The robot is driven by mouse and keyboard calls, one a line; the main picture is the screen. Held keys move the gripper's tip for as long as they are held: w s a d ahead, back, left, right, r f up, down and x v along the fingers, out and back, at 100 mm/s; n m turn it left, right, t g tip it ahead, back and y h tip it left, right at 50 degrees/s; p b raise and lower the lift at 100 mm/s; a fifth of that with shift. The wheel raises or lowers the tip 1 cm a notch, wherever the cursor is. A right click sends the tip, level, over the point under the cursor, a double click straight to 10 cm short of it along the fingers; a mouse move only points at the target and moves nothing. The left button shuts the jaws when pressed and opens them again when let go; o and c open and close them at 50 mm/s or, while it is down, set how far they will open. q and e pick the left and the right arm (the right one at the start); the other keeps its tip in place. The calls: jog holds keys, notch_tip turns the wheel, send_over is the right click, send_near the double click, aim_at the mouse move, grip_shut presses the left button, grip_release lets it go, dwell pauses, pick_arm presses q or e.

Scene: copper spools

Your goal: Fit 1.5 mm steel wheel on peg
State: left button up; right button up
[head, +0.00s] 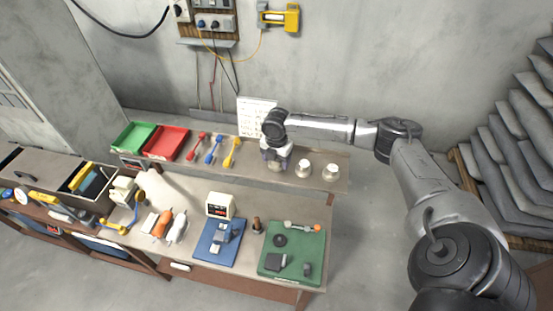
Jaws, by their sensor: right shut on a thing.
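My right arm reaches in from the right to the raised back shelf. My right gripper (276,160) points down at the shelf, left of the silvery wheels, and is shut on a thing. The held thing is mostly hidden by the fingers, and I cannot tell if it touches the shelf. Two pale silvery wheels, one (303,168) closer to the gripper and one (331,172) further right, stand on the shelf. Their size marks are too small to read. A short dark brown upright post (257,226), perhaps the peg, stands on the bench. My left gripper is not in view.
The back shelf (345,160) also holds a green bin (133,137), a red bin (166,142) and red, blue and yellow tools. On the bench are a blue mat (209,255) with a device, a small display (220,205) and a green mat (312,245) with dark parts.

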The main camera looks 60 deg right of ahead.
jog(key=shift+f, duration=0.3)
dwell(0.5)
jog(key=o, duration=1.1)
jog(key=shift+c, duration=0.2)
jog(key=shift+r, duration=0.45)
notch_tip(320, 180, up, 13)
jog(key=b, duration=0.2)
jog(key=shift+b, duration=0.35)
